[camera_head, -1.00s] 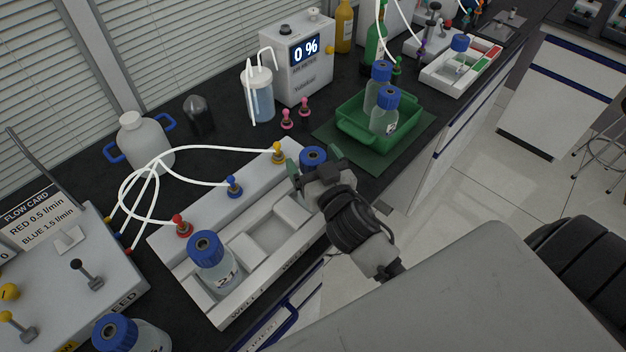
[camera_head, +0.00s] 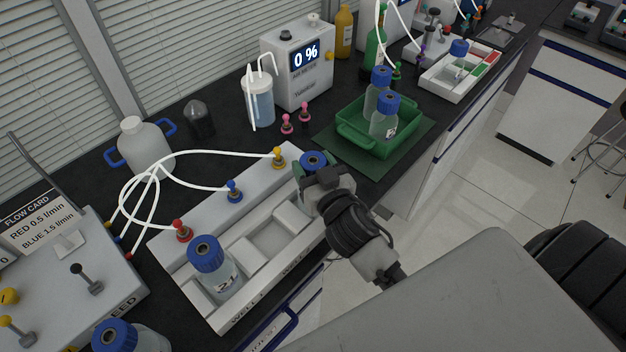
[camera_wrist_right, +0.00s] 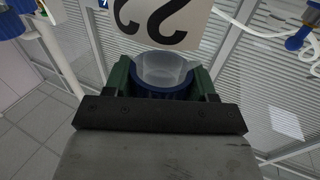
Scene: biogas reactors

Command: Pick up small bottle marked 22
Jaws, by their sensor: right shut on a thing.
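The small bottle marked 22 shows in the right wrist view, where a large "22" label (camera_wrist_right: 160,18) appears upside down above its clear neck and blue cap. In the head view its blue cap (camera_head: 313,159) is at the far right end of the white well rack (camera_head: 215,318); its body is hidden behind my right gripper (camera_head: 315,172). My right gripper is shut on this bottle, with green fingers (camera_wrist_right: 163,80) on both sides of the cap and neck in the wrist view. Whether the bottle is clear of the rack I cannot tell. My left gripper is not in view.
A bottle marked 21 (camera_head: 212,272) stands in the rack's near-left well; the middle well is empty. Hoses run to red, blue and yellow fittings along the rack's back. A green tray (camera_head: 358,140) with two blue-capped bottles stands to the right. Another blue-capped bottle (camera_head: 118,334) is at bottom left.

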